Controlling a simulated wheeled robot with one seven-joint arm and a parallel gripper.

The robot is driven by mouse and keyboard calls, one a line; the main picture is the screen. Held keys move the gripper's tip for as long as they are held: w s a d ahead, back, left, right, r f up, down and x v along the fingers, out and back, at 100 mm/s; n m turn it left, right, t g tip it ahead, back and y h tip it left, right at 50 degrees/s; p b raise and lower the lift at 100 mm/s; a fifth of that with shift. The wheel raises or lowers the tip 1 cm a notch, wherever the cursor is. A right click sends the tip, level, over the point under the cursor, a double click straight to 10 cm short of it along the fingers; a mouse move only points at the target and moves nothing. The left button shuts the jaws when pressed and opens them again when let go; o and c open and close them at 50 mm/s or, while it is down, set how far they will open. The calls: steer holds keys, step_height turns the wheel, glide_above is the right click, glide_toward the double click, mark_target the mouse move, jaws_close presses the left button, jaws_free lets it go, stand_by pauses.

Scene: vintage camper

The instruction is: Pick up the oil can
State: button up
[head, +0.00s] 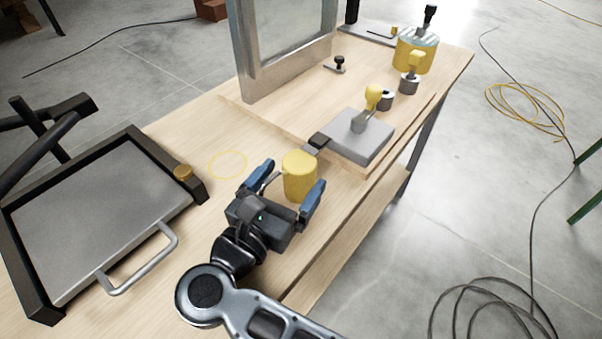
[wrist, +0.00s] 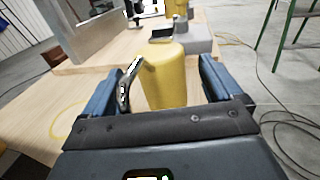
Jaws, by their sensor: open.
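The oil can appears to be the yellow cylinder (head: 299,175) with a rounded top, upright on the wooden bench. In the wrist view the yellow can (wrist: 165,80) fills the space between the fingers, with a dark and silvery curved piece beside its left side. My gripper (head: 290,180) is open, with one blue finger on each side of the can. In the wrist view, gaps show between both fingers (wrist: 160,75) and the can. The can's lower near side is hidden by the gripper body.
A grey block (head: 357,140) with a yellow-topped knob stands just behind the can. A grey tray (head: 95,215) with a handle lies at left. A metal frame (head: 247,60) stands behind. A larger yellow container (head: 413,55) is at the far right. The bench's right edge is close.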

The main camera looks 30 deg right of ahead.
mark_target(305, 161)
steer(key=p+x, duration=0.1)
steer(key=x, duration=0.4)
steer(key=shift+w+d, duration=0.15)
steer(key=shift+d, duration=0.15)
steer(key=shift+c, duration=0.2)
steer(key=c, duration=1.1)
